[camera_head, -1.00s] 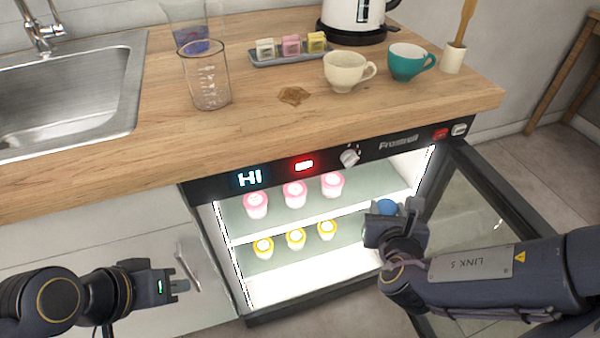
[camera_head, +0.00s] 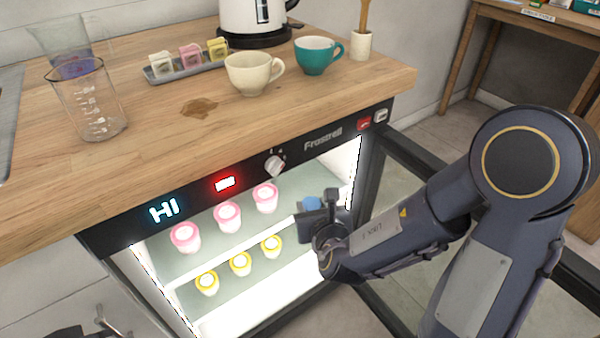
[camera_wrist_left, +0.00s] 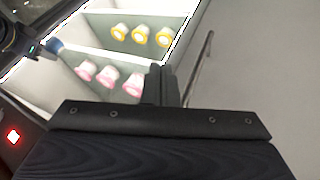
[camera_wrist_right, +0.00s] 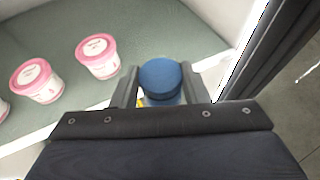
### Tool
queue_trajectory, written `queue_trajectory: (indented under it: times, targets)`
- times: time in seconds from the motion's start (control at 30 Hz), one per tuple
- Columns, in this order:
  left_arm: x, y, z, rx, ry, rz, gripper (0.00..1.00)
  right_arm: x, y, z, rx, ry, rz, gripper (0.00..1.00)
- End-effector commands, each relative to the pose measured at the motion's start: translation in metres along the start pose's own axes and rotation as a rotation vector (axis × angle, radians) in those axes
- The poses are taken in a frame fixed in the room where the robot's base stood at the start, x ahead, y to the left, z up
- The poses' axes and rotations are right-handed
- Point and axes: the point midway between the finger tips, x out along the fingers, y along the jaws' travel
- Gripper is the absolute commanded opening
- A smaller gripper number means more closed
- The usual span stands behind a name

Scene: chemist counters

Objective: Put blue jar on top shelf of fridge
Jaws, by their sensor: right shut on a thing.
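The blue jar (camera_head: 312,204), with a blue lid, is held in my right gripper (camera_head: 322,212) at the right part of the fridge opening. In the right wrist view the jaws close on both sides of the jar (camera_wrist_right: 160,78), near the top shelf's front edge; I cannot tell whether it touches the shelf. The fridge's top shelf (camera_head: 207,250) holds three pink-lidded jars (camera_head: 227,217) to the left of the blue jar. My left gripper shows in the left wrist view (camera_wrist_left: 165,82) with its fingers together and empty, outside the fridge.
Three yellow-lidded jars (camera_head: 240,263) stand on the level below. The fridge door (camera_head: 372,190) is open at the right, beside my right arm. The wooden counter (camera_head: 190,155) above holds cups, a beaker and a kettle. The top shelf's right part is clear.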

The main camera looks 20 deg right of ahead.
Motion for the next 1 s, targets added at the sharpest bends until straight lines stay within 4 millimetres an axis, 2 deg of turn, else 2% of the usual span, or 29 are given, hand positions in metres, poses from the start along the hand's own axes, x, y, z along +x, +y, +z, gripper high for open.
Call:
queue_trajectory:
  times: [0.03, 0.1, 0.2, 0.47, 0.63, 0.73, 1.0]
  targets:
    - [0.002, -0.001, 0.001, 0.0, 0.0, 0.0, 0.0, 0.014, 0.0, 0.004, 0.001, -0.002, -0.002, 0.14]
    - [0.003, -0.001, 0.001, 0.0, 0.0, 0.0, 0.0, 0.03, 0.0, 0.011, 0.001, -0.002, -0.001, 0.14]
    - [0.003, -0.002, 0.002, 0.0, 0.0, 0.0, 0.0, 0.047, 0.0, 0.018, -0.001, -0.002, -0.001, 0.14]
    - [0.004, -0.002, 0.002, 0.0, 0.001, 0.0, 0.0, 0.069, 0.0, 0.028, -0.001, -0.001, -0.001, 0.14]
    - [0.006, -0.003, 0.003, 0.0, 0.001, 0.0, 0.0, 0.094, 0.0, 0.038, 0.0, -0.001, 0.0, 0.14]
    - [0.011, -0.005, 0.005, 0.0, 0.001, 0.0, 0.0, 0.101, 0.0, 0.033, -0.002, 0.0, 0.001, 0.14]
    - [0.01, -0.004, 0.005, 0.0, 0.001, 0.0, 0.0, 0.1, 0.0, 0.034, -0.001, -0.001, 0.001, 0.14]
